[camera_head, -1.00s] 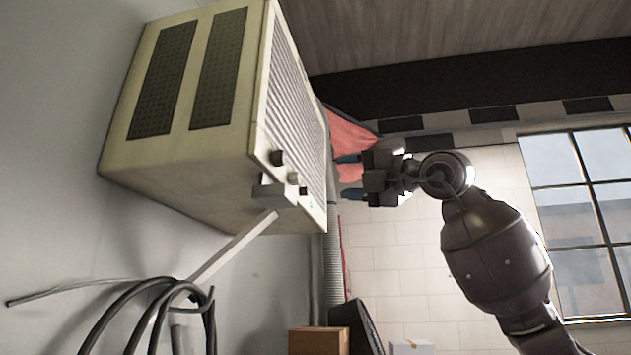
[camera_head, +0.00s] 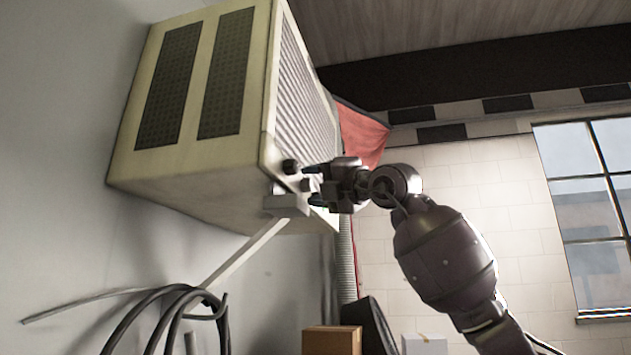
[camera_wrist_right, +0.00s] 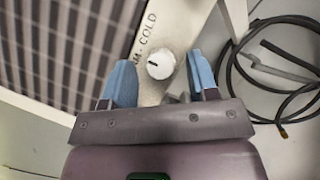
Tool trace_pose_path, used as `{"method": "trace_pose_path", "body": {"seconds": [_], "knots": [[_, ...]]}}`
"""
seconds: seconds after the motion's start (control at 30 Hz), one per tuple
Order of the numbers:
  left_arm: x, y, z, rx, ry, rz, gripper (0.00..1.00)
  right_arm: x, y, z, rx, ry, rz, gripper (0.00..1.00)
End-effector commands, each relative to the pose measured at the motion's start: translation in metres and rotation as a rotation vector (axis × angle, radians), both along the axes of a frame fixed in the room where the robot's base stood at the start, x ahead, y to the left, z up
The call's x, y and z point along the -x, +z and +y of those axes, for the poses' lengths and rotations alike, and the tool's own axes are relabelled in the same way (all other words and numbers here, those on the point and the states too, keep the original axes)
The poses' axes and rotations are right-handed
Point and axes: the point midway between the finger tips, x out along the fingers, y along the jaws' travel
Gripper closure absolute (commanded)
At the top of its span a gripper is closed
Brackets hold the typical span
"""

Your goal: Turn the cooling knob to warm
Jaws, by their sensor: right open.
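The beige cooler unit (camera_head: 190,185) hangs on the wall at the upper left in the head view. The cooling knob (camera_wrist_right: 160,64) shows in the right wrist view as a small white knob with a dark pointer mark, beside printed letters ending in "M-COLD". My right gripper (camera_head: 312,185) is open at the cooler's front lower corner. In the wrist view its blue fingers stand on either side of the knob, with a visible gap on both sides. In the head view the gripper partly covers the controls. My left gripper is in neither view.
Dark coiled hoses (camera_head: 165,310) hang from the wall lower left.

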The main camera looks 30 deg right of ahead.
Motion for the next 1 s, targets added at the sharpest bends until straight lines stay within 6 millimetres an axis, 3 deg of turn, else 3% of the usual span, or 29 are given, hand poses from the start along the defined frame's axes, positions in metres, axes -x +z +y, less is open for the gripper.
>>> {"method": "trace_pose_path", "body": {"seconds": [0.23, 0.57, 1.0], "knots": [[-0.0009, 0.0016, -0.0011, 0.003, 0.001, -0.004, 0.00, -0.0007, -0.0003, 0.0004, 0.000, 0.000, 0.000, 0.46], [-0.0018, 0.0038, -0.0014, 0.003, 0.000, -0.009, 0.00, -0.0005, -0.0002, 0.0003, 0.000, 0.000, 0.000, 0.95], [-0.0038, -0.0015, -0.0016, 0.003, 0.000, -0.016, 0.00, -0.0010, -0.0028, 0.0000, 0.070, 0.001, -0.069, 0.95]]}}
